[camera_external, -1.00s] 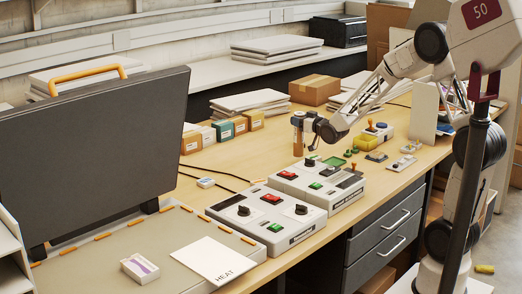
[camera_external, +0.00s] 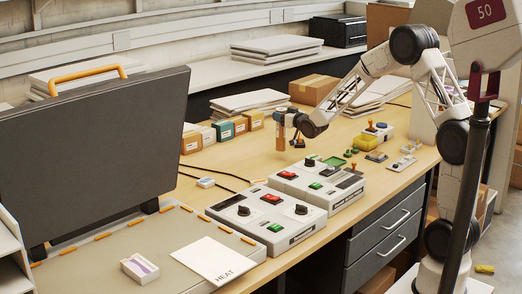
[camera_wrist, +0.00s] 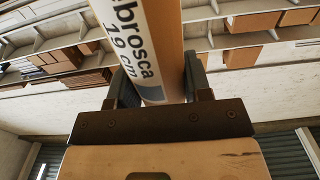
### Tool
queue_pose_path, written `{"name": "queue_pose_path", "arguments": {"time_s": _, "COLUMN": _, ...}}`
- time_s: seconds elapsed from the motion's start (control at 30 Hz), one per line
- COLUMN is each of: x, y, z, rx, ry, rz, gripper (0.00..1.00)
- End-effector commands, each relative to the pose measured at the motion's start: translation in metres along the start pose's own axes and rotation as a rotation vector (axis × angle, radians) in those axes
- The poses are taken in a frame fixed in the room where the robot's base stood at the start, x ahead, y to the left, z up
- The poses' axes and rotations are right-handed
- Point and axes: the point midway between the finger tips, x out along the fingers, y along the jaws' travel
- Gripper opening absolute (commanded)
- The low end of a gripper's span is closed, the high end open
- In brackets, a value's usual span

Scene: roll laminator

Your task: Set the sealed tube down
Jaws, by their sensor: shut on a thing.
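A brown cardboard tube (camera_external: 280,140) stands upright in my gripper (camera_external: 283,120) over the table, behind the control boxes. In the wrist view my gripper (camera_wrist: 160,88) is shut on the tube (camera_wrist: 168,40), with one dark finger on each side. The tube's white label reads "brosca 19 cm". The tube's lower end seems above the table top, but I cannot tell the gap exactly.
Two control boxes (camera_external: 316,186) with knobs and buttons stand in front. Small labelled boxes (camera_external: 223,130) and a paper stack (camera_external: 250,102) stand behind, a cardboard box (camera_external: 314,89) further back. Stamps and a yellow pad (camera_external: 365,142) lie right. Bare table (camera_external: 240,160) shows left of the tube.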

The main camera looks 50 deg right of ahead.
Motion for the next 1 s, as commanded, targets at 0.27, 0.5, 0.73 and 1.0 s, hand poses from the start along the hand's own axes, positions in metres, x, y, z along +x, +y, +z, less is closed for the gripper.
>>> {"name": "queue_pose_path", "arguments": {"time_s": 0.27, "x": 0.034, "y": 0.005, "z": 0.004, "rx": 0.0, "ry": 0.0, "rz": 0.0, "gripper": 0.05}}
{"name": "queue_pose_path", "arguments": {"time_s": 0.5, "x": 0.045, "y": 0.007, "z": 0.004, "rx": 0.0, "ry": 0.001, "rz": 0.0, "gripper": 0.05}}
{"name": "queue_pose_path", "arguments": {"time_s": 0.73, "x": 0.046, "y": 0.007, "z": 0.004, "rx": 0.0, "ry": 0.001, "rz": 0.0, "gripper": 0.05}}
{"name": "queue_pose_path", "arguments": {"time_s": 1.0, "x": 0.046, "y": 0.007, "z": 0.017, "rx": 0.0, "ry": -0.003, "rz": 0.0, "gripper": 0.05}}
